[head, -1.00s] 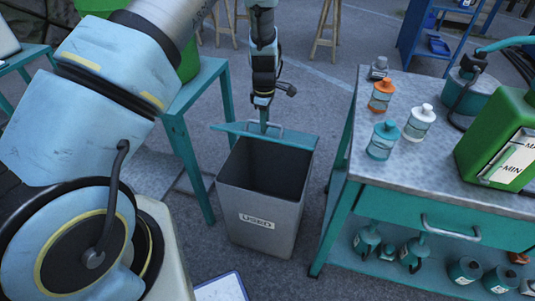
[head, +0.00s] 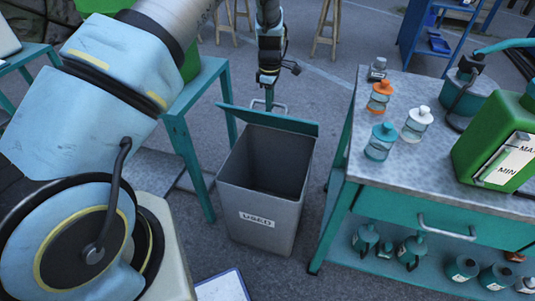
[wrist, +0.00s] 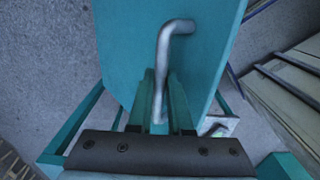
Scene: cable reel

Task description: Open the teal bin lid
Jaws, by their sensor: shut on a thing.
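The grey bin (head: 262,205), labelled "USED", stands on the floor with its dark inside showing. Its teal lid (head: 285,122) is raised and tilted up at the bin's back rim. The lid's metal handle (head: 282,108) shows just above the lid's edge. In the wrist view the lid (wrist: 205,70) fills the centre, and the bent handle (wrist: 163,55) runs down between the fingers. My gripper (wrist: 160,85) is shut on the handle. In the head view my gripper (head: 269,97) is behind the lid, its fingertips partly hidden by it.
A teal workbench (head: 410,150) with several bottles and a green canister (head: 490,140) stands close to the bin's right. A teal table (head: 190,100) stands to the left. Open floor lies behind the bin. A blue-edged board (head: 222,288) lies at the front.

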